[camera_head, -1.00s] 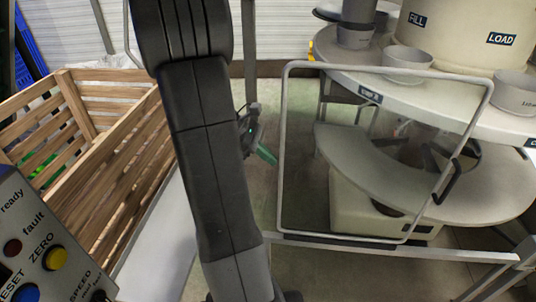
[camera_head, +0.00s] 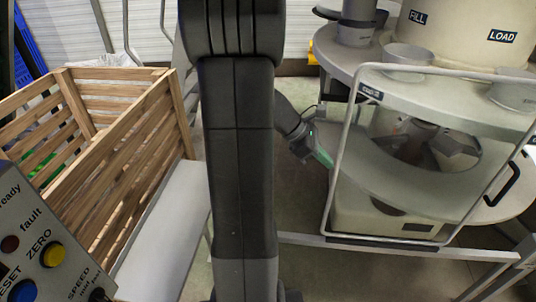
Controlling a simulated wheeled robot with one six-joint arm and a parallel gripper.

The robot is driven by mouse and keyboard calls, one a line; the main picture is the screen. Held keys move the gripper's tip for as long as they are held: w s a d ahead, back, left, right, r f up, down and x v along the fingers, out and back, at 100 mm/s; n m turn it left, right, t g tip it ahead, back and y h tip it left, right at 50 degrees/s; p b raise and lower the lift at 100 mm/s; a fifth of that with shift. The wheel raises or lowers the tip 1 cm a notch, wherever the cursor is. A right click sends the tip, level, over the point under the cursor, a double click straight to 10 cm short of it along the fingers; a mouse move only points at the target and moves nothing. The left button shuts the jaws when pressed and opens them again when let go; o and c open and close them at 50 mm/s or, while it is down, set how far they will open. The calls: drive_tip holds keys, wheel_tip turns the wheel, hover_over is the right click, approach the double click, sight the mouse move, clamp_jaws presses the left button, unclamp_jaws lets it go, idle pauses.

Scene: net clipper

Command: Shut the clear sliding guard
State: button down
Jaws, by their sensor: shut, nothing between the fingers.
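The clear sliding guard (camera_head: 343,150) is a see-through panel in a pale metal frame. It stands upright in front of the round machine, on a rail (camera_head: 390,246). Its black handle (camera_head: 508,186) is near its right side, which runs to the picture's right edge. My gripper (camera_head: 324,159), with green fingertips, is shut and empty. It is at the guard's left upright, about mid-height, with the tips pointing right and down. I cannot tell for sure whether they touch the frame.
The machine's upper table (camera_head: 425,98) carries several grey cups, with a drum marked FILL and LOAD above. A wooden slatted crate (camera_head: 125,150) stands at left, beside a pale ledge (camera_head: 165,235). A control panel (camera_head: 35,240) fills the lower left corner.

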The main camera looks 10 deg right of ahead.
sight(406, 136)
drive_tip(key=s+d, duration=0.2)
drive_tip(key=d, duration=0.7)
drive_tip(key=s+d, duration=0.3)
drive_tip(key=d, duration=0.6)
drive_tip(key=s+d, duration=0.2)
drive_tip(key=d, duration=0.7)
drive_tip(key=shift+s, duration=0.35)
drive_tip(key=shift+d+r, duration=0.1)
drive_tip(key=shift+r, duration=0.1)
drive_tip(key=shift+w+a+r, duration=0.2)
drive_tip(key=shift+a+r, duration=0.1)
drive_tip(key=shift+r, duration=0.25)
drive_tip(key=v, duration=1.2)
drive_tip(key=shift+a+f+b, duration=0.15)
drive_tip(key=shift+a+b, duration=0.2)
drive_tip(key=shift+a, duration=0.15)
drive_tip(key=p+x, duration=0.1)
drive_tip(key=x, duration=1.2)
drive_tip(key=shift+d, duration=0.3)
